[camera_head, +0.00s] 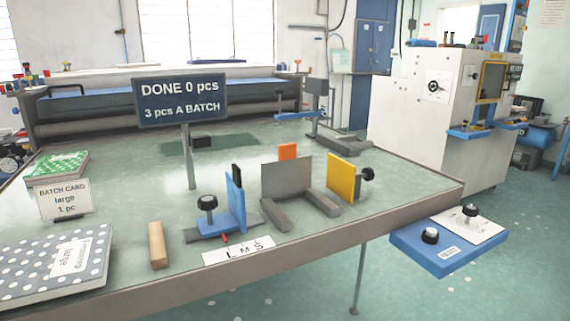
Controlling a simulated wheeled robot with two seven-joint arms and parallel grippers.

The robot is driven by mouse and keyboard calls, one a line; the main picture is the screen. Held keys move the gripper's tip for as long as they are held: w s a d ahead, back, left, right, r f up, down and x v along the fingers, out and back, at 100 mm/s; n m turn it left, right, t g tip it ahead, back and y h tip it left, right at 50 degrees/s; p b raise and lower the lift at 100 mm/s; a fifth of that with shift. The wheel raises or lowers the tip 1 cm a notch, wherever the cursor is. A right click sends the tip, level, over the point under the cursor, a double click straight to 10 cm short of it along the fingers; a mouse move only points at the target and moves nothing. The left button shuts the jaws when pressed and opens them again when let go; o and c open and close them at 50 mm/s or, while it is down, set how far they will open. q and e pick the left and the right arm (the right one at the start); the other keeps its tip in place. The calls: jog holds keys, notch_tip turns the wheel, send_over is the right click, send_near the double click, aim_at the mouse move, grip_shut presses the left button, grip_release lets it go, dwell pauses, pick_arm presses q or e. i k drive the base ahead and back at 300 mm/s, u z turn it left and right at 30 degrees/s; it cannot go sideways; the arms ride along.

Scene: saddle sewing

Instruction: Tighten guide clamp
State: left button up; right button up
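A blue guide (236,205) stands upright on the table, on a grey rail (248,236). A black clamp knob (207,203) stands on its blue base, to the left of the upright plate. Whether the clamp is tight cannot be told. A small red pointer (225,238) at the base points toward a white scale card (240,250) marked L, M, S; it appears nearest the L and M side. Neither of my grippers is in view.
A grey fixture (287,180) with a yellow plate (341,177) stands right of the guide. A sign (181,101) reads DONE 0 pcs. A blue panel with knobs (445,252) sits beyond the table edge.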

aim_at(208, 202)
jog(key=z, duration=0.8)
jog(key=k, duration=0.4)
jog(key=u, duration=1.2)
